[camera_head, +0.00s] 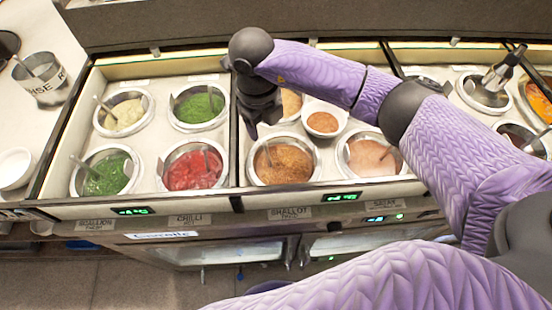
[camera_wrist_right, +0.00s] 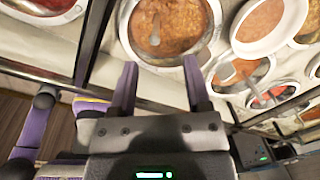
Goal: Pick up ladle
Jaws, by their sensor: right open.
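My right gripper (camera_head: 253,128) reaches in from the right and points down at the wells beside a divider. In the right wrist view its two fingers (camera_wrist_right: 160,82) are apart with nothing between them. Beyond them a ladle handle (camera_wrist_right: 155,28) stands in a well of orange-brown sauce (camera_wrist_right: 180,32). In the head view a ladle (camera_head: 267,153) leans in the brown shallot well (camera_head: 286,163), just in front of the gripper. I cannot tell for sure that these are the same ladle. The ladle's bowl end is hidden in sauce. My left gripper is not in view.
Wells of chilli (camera_head: 193,170) and green sauces (camera_head: 198,107) lie left of the divider (camera_head: 238,160). A small bowl (camera_head: 323,122) sits right of the gripper. A pinkish well (camera_head: 372,156) is nearby. A metal container (camera_head: 42,78) and a white bowl (camera_head: 15,168) stand at the far left.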

